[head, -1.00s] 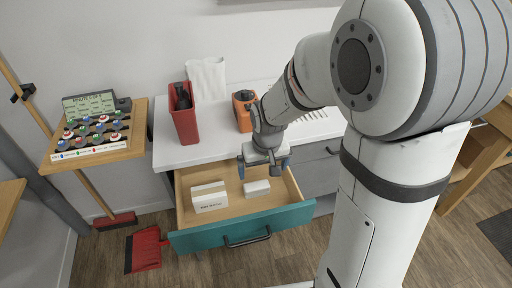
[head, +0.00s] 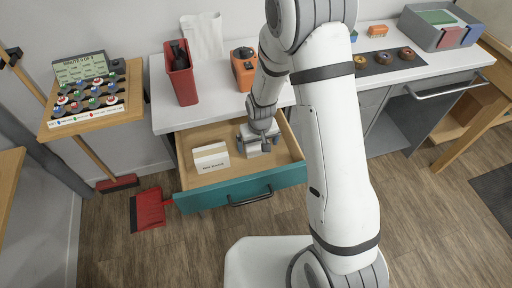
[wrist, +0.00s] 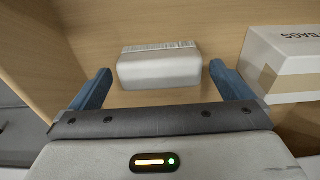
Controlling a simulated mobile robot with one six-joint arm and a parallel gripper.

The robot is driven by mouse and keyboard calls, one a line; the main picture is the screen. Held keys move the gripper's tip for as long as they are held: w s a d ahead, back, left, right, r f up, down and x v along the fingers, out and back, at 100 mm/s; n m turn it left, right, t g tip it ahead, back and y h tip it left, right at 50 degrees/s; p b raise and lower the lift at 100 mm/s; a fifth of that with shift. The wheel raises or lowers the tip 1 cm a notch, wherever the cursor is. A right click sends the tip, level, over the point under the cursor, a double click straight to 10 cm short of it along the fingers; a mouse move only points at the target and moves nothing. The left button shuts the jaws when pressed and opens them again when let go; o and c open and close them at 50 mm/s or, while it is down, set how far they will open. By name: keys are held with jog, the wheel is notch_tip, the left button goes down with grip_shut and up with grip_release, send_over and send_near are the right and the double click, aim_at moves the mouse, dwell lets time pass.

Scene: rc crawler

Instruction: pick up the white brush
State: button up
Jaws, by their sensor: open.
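The white brush (wrist: 160,70) is a pale block with a strip of fine bristles along its far edge. It lies on the wooden floor of the open drawer (head: 236,198). In the wrist view it is between and just beyond the tips of my blue fingers, with a gap on both sides. My gripper (head: 258,144) is open, down inside the drawer, and holds nothing. In the head view my gripper and wrist cover most of the brush.
A white lettered box (head: 211,158) stands in the drawer, left of my gripper; in the wrist view the box (wrist: 288,62) is close beside the right finger. A red bin (head: 182,80) and an orange item (head: 243,68) stand on the counter above. The drawer's walls surround my gripper.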

aim_at(258, 145)
jog(key=shift+w+f, duration=0.2)
jog(key=shift+f, duration=1.05)
jog(key=shift+c, duration=0.2)
jog(key=c, duration=1)
jog(key=shift+o, duration=0.2)
jog(key=shift+r, duration=0.15)
notch_tip(258, 145, up, 10)
jog(key=shift+f, duration=0.1)
